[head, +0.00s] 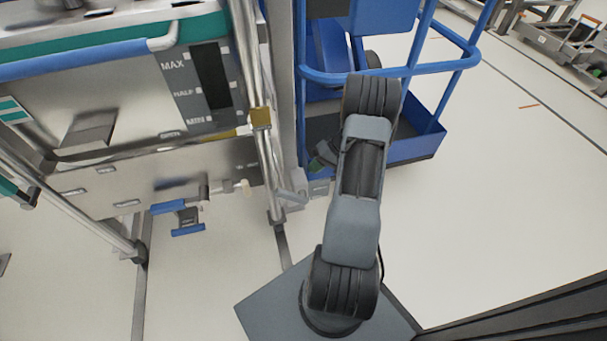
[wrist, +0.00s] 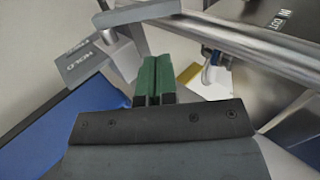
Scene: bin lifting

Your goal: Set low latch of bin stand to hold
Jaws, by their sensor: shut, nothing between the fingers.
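The bin stand's low latch (head: 291,194) is a grey lever piece low on the stand's right metal post in the head view. In the wrist view, a grey latch arm (wrist: 138,13) crosses the top, with a grey block below it beside a grey plate (wrist: 82,62) lettered HOLD. My gripper (head: 322,160) is close to the latch, partly hidden by my own arm in the head view. Its green fingers (wrist: 156,82) are shut and empty, just right of the block in the wrist view. I cannot tell whether they touch it, or the latch's exact setting.
The metal bin stand (head: 265,150) fills the left, with a bin panel marked MAX, HALF and MIN (head: 208,80). A blue-handled valve (head: 183,215) hangs below. A blue cart (head: 415,140) stands behind my arm. Open floor (head: 490,190) lies to the right.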

